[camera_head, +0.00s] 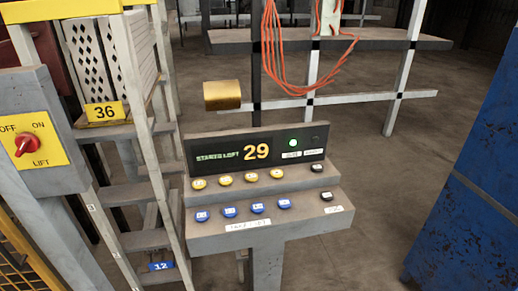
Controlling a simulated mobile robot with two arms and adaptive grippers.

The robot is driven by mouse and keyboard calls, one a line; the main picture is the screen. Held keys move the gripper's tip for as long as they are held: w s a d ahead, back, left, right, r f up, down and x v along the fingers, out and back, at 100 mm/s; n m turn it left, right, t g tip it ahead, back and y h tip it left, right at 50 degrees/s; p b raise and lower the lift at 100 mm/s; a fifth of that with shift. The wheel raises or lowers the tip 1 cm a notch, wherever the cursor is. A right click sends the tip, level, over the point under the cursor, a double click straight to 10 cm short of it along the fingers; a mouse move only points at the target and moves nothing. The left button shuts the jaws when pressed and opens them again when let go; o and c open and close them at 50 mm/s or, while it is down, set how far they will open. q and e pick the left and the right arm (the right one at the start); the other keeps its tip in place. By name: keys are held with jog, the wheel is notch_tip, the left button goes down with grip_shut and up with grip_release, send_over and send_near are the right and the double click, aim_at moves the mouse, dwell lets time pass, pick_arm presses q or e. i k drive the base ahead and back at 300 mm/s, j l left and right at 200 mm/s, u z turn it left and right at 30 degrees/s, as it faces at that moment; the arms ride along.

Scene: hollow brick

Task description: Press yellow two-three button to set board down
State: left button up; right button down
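A grey stepped console (266,229) stands in the middle of the view. Its upper step carries a row of yellow buttons: a leftmost one (199,184), a second (225,180), a third (251,177) and a rightmost one (277,174). Their markings are too small to read, so I cannot tell which is two-three. No board can be made out for certain. Neither of my grippers is in view.
Blue buttons (257,208) line the lower step, with black buttons (317,168) at the right. A lift switch box (33,146) with a red knob and a ladder (150,190) stand left. A blue panel (470,170) stands right. Floor between console and panel is clear.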

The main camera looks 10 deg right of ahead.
aim_at(225, 180)
jog(key=k+j+u, duration=0.15)
jog(key=j+u, duration=0.15)
jog(key=j, duration=0.9)
jog(key=j+u, duration=0.25)
jog(key=j, duration=0.95)
jog(key=z, duration=1.7)
jog(key=k+l, duration=0.05)
